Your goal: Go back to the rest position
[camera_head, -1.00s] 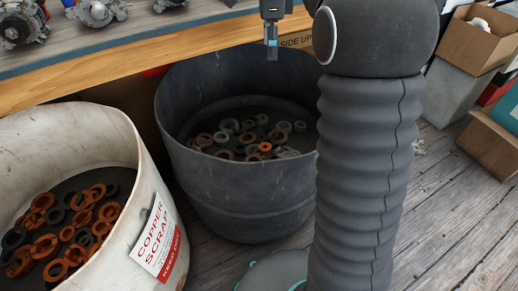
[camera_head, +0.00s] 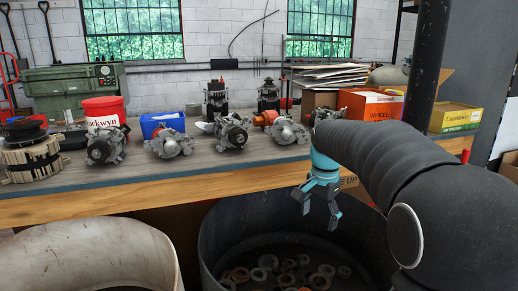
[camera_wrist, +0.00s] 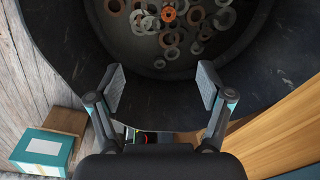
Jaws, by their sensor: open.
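My gripper (camera_head: 318,206) is open and empty in the head view. It hangs in front of the workbench edge, above the dark scrap bin (camera_head: 213,243). In the wrist view my gripper (camera_wrist: 162,88) has its two fingers spread wide, with nothing between them. My arm reaches in from the right of the head view.
The workbench (camera_head: 150,208) holds several alternators, a red bucket (camera_head: 104,111) and a blue bin (camera_head: 162,124). A white bin (camera_head: 95,255) stands at lower left. An orange box (camera_head: 372,104) and a yellow box (camera_head: 455,117) are at right. A teal box (camera_wrist: 42,152) lies on the floor.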

